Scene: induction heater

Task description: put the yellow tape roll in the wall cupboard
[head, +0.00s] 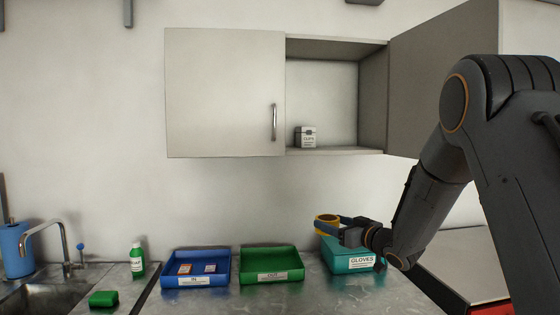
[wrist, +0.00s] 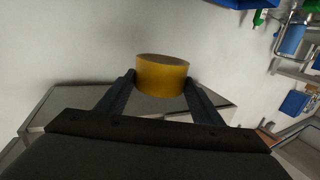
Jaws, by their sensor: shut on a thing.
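My gripper (head: 342,222) is shut on the yellow tape roll (head: 325,224) and holds it in the air above the counter, in front of the gloves box. In the wrist view the yellow tape roll (wrist: 162,75) sits between the two fingertips of my gripper (wrist: 162,82). The wall cupboard (head: 224,93) is higher up on the wall. Its left door is closed and its right door (head: 443,78) stands open.
A blue tray (head: 195,281) with small items and a green tray (head: 270,278) stand on the counter, left of the teal gloves box (head: 352,262). A green bottle (head: 137,260), a green sponge (head: 103,299) and a sink with a tap (head: 62,246) are at the left.

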